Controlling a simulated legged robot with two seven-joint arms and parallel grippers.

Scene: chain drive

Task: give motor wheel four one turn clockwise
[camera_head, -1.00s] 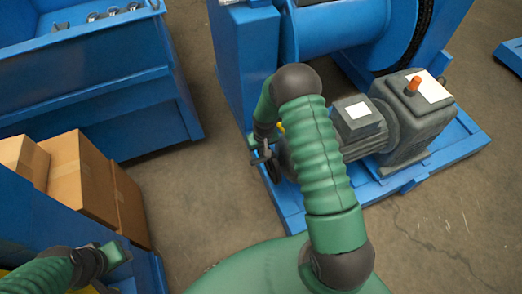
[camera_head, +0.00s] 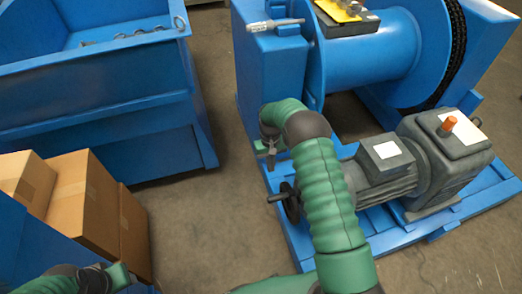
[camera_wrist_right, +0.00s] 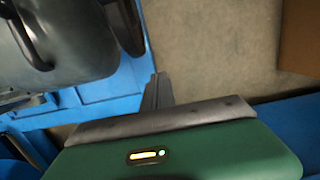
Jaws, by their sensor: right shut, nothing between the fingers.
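The motor (camera_head: 388,172) is a dark grey unit with a gearbox on a blue base. A black handwheel (camera_head: 290,205) with a small crank handle (camera_head: 277,198) sits at its left end, partly behind my right arm. No number shows on it. My right gripper (camera_head: 271,163) is shut and empty, just above and left of the wheel, seemingly apart from it. In the right wrist view, my gripper fingers (camera_wrist_right: 158,90) are together, over floor and the blue base edge. A dark rim, likely the wheel (camera_wrist_right: 124,25), is close by. My left gripper (camera_head: 130,277) is at the lower left, its fingers unclear.
A blue drum (camera_head: 375,55) with a black chain (camera_head: 455,45) stands behind the motor. A blue bin (camera_head: 110,95) is at the upper left, cardboard boxes (camera_head: 85,200) at the left. The floor (camera_head: 205,225) between them is clear.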

